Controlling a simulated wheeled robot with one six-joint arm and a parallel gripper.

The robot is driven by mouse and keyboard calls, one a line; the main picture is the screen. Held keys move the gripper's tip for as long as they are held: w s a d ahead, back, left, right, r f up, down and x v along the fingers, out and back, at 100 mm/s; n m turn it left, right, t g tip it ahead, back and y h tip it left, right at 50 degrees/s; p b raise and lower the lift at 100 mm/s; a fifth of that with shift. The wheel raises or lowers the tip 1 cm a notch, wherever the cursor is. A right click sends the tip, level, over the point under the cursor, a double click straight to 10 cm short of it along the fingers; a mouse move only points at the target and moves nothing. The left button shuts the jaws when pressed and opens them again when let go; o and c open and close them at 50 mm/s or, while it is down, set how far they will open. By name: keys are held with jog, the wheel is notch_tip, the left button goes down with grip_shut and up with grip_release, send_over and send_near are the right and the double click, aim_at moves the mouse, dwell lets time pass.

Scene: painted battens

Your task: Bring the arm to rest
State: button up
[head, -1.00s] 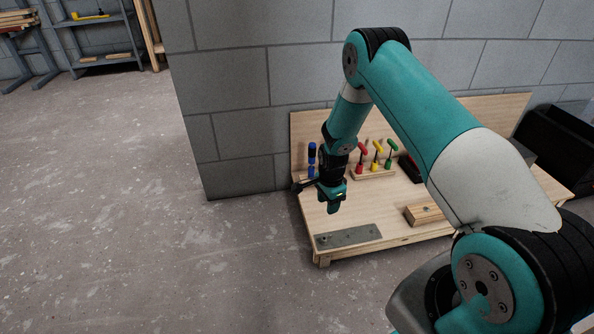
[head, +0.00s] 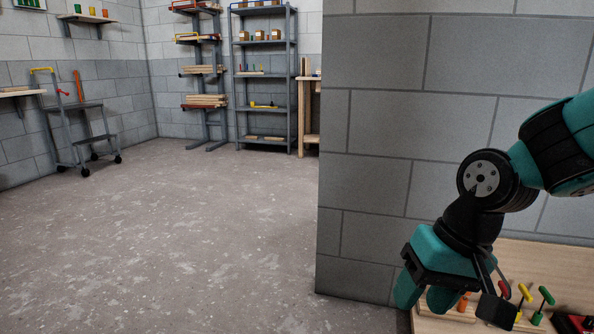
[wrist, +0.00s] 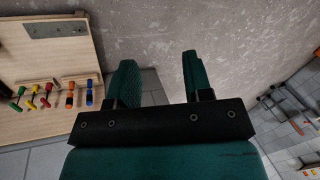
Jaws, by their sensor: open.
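My gripper (head: 425,296) is at the lower right in the head view, hanging in front of the grey block wall and partly over the workbench (head: 445,322). In the wrist view its two green fingers (wrist: 155,85) stand apart with only floor and wall showing between them. The gripper is open and empty. My arm is folded up at the right edge of the head view, and its upper part is out of the picture.
The grey block wall (head: 400,110) fills the right. Coloured-handled tools (head: 540,300) stand on the bench, also visible in the wrist view (wrist: 45,97). A metal shelf (head: 264,90), a timber rack (head: 205,75) and a wheeled cart (head: 85,130) stand far back. Floor at left is clear.

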jog(key=s+a+r+n, duration=0.2)
jog(key=s+r+n, duration=0.2)
jog(key=s+n, duration=0.55)
notch_tip(320, 180, up, 38)
jog(key=s+m+p, duration=0.2)
jog(key=m+p, duration=0.1)
jog(key=p, duration=3.5)
jog(key=shift+y, duration=0.3)
jog(key=shift+a, duration=0.1)
